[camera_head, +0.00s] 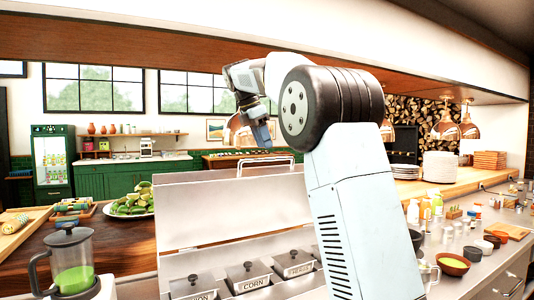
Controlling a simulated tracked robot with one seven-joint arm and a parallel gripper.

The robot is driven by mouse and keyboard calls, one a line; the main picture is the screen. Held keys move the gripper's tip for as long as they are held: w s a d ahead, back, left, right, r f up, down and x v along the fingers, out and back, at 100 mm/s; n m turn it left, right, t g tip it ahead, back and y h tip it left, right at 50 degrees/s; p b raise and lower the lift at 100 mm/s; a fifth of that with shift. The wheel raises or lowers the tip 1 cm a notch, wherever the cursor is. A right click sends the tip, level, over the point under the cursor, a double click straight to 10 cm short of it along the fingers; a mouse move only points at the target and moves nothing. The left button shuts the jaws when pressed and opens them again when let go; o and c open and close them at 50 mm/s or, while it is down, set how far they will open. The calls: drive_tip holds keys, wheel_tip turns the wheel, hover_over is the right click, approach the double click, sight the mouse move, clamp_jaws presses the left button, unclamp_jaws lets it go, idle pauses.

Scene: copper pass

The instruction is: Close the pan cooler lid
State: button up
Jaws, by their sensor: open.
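The pan cooler lid (195,212) is a wide silver panel. It stands raised at the back of the pan cooler, with a bar handle (267,160) along its top edge. In the open pan cooler (163,284) sit several dark lidded pans with labels, one reading CORN (247,275). My gripper (262,136) points down just above the handle in the picture. Whether it touches the handle I cannot tell. It is open, with nothing seen in it. My arm hides the right part of the lid and cooler.
A blender (73,270) with green liquid stands at the front left. A platter of green vegetables (130,203) lies on the wooden counter behind. Bottles, bowls (453,264) and small jars crowd the right counter. Copper lamps (445,126) hang at the right.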

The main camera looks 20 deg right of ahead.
drive_tip(key=shift+x, duration=2.2)
drive_tip(key=shift+c, duration=0.5)
clamp_jaws()
